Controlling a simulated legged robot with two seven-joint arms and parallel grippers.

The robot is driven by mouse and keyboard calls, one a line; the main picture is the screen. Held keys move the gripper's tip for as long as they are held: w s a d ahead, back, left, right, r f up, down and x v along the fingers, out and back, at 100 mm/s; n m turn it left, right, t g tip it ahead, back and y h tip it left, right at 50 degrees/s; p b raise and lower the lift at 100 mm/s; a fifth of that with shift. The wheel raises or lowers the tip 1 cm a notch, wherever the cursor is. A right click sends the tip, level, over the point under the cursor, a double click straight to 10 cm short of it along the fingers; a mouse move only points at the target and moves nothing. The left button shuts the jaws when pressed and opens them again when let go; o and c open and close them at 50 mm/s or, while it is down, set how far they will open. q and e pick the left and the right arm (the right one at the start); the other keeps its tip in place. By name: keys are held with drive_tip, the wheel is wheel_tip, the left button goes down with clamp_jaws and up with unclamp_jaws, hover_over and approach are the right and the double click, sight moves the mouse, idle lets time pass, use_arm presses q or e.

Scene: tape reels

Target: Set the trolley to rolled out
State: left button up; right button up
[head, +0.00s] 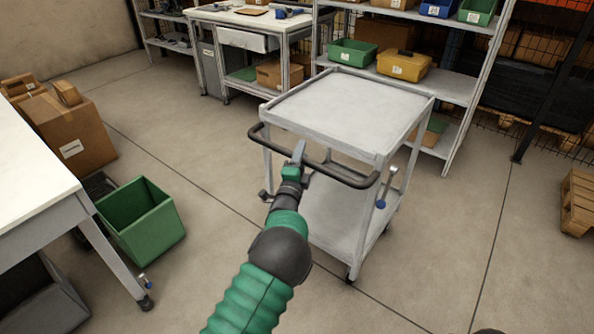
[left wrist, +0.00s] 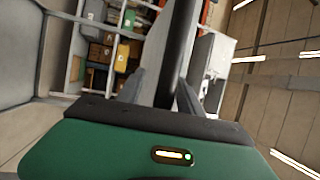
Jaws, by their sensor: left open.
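The trolley (head: 345,108) is a light grey two-shelf cart on castors, standing on the floor right of the middle in the head view. A dark handle bar (head: 345,174) runs along its near side. My left gripper (head: 299,152) is at the left-middle part of this handle. In the left wrist view the dark bar (left wrist: 177,50) passes between the two grey fingers (left wrist: 160,92) of the open gripper. I cannot tell whether the fingers touch it. My right gripper does not show.
A green bin (head: 140,222) stands on the floor at left, beside a white-topped table (head: 30,165) and cardboard boxes (head: 70,130). Shelving with coloured bins (head: 403,64) stands close behind the trolley. A pallet (head: 578,203) is at far right. The floor right of the trolley is clear.

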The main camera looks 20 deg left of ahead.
use_arm(q)
drive_tip(key=s+d+f+p, duration=0.1)
drive_tip(key=s+p, duration=0.3)
drive_tip(key=s, duration=1.1)
drive_tip(key=shift+s+f, duration=0.15)
drive_tip(key=shift+f, duration=0.65)
drive_tip(key=s+a+f+n+g+y, duration=0.1)
drive_tip(key=s+a+f+n+g, duration=0.1)
drive_tip(key=s+f+n+g, duration=0.65)
drive_tip(key=s+d+r+n+g+h, duration=0.25)
drive_tip(key=s+n+g, duration=0.6)
drive_tip(key=s, duration=1.15)
wheel_tip(320, 180, up, 30)
drive_tip(key=p, duration=2.9)
drive_tip(key=shift+s+d+f, duration=0.15)
drive_tip(key=shift+s+d, duration=0.15)
drive_tip(key=shift+d, duration=0.05)
